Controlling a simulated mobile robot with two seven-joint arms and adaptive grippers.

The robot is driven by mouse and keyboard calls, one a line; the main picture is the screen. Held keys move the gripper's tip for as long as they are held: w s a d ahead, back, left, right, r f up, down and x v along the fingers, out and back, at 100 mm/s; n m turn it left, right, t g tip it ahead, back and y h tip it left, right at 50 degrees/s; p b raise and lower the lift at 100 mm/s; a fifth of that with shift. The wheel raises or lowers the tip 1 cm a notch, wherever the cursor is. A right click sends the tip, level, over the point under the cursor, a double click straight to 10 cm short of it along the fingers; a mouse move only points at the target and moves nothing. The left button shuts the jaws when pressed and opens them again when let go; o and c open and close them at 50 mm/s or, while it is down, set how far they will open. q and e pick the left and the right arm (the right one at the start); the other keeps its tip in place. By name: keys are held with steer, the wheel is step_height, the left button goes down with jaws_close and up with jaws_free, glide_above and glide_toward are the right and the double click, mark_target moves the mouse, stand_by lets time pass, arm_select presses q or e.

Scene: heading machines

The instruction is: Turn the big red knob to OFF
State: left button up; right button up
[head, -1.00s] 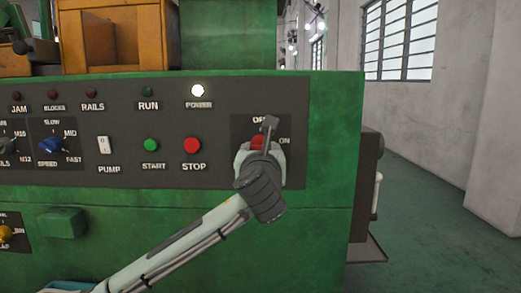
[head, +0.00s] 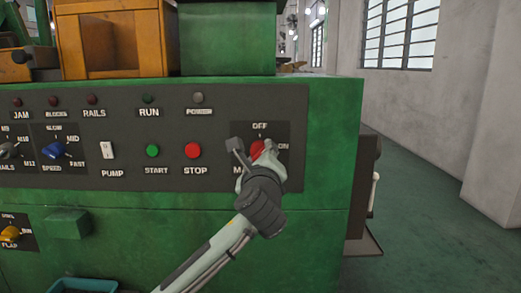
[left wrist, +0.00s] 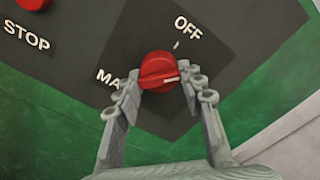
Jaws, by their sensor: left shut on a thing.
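The big red knob (head: 257,147) is on a dark plate at the right end of the panel, with OFF above it and ON to its right. My left gripper (head: 252,153) is shut on the knob, one finger on each side, hiding part of it. In the left wrist view the knob (left wrist: 158,70) sits between the fingertips. Its white mark is on the knob's right side, apart from the tick under the OFF label (left wrist: 187,27). The ON label is hidden there. My right gripper is not in view.
The power lamp (head: 197,98) is dark. The red STOP button (head: 193,150) and green START button (head: 152,151) are left of the knob. The green machine (head: 310,235) ends at the right, with a lever (head: 375,190) on its side and open floor beyond.

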arm_select(q)
steer(key=shift+n+p, duration=1.05)
steer(key=shift+n, duration=3.15)
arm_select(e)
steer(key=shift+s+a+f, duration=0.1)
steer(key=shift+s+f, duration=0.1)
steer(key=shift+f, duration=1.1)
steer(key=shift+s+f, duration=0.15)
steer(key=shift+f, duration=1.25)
arm_select(q)
steer(key=o, duration=1.2)
steer(key=shift+r, duration=0.1)
steer(key=shift+c, duration=0.2)
steer(key=shift+s, duration=0.1)
steer(key=s, duration=1.1)
steer(key=shift+s, duration=0.4)
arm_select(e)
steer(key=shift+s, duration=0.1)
